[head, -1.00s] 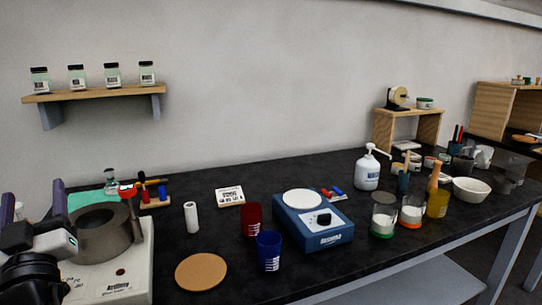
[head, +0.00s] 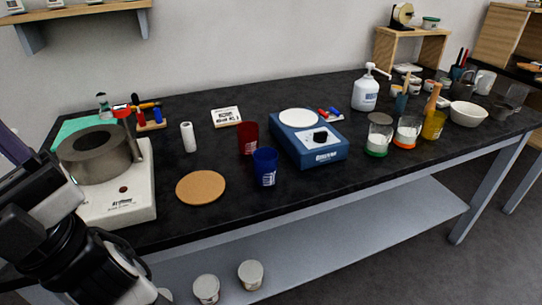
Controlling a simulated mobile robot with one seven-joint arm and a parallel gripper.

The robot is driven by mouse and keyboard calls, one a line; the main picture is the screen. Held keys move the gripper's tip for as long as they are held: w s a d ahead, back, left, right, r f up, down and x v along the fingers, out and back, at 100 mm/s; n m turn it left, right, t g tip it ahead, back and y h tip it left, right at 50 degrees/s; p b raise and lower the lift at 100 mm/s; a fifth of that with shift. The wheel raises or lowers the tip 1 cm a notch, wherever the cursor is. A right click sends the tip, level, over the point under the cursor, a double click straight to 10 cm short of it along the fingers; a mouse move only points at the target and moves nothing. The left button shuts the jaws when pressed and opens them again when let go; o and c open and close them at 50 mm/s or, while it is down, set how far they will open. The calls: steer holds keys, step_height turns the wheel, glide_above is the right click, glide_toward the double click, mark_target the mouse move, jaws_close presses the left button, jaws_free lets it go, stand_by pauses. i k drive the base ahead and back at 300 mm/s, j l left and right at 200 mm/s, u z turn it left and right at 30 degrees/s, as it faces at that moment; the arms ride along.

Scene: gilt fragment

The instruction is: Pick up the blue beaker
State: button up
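The blue beaker (head: 265,167) stands upright near the front edge of the black table (head: 330,190), in the middle of the head view. A dark red beaker (head: 248,138) stands just behind it and a little left. A blue hotplate stirrer (head: 310,138) is to its right, and a round cork mat (head: 201,187) lies to its left. My arm shows at the lower left, well apart from the beaker. My gripper's fingertips cannot be made out.
A white device with a grey metal ring (head: 100,155) stands at the table's left. A white cylinder (head: 188,137) stands behind the mat. A white pump bottle (head: 365,93), several beakers and a white bowl (head: 468,113) fill the right side. Tubs (head: 251,274) sit below the table.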

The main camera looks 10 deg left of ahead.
mark_target(265, 158)
steer(key=j+z, duration=0.35)
steer(key=j, duration=0.2)
steer(key=k+j+z, duration=0.1)
steer(key=j+z, duration=0.25)
steer(key=j, duration=0.15)
steer(key=i, duration=0.5)
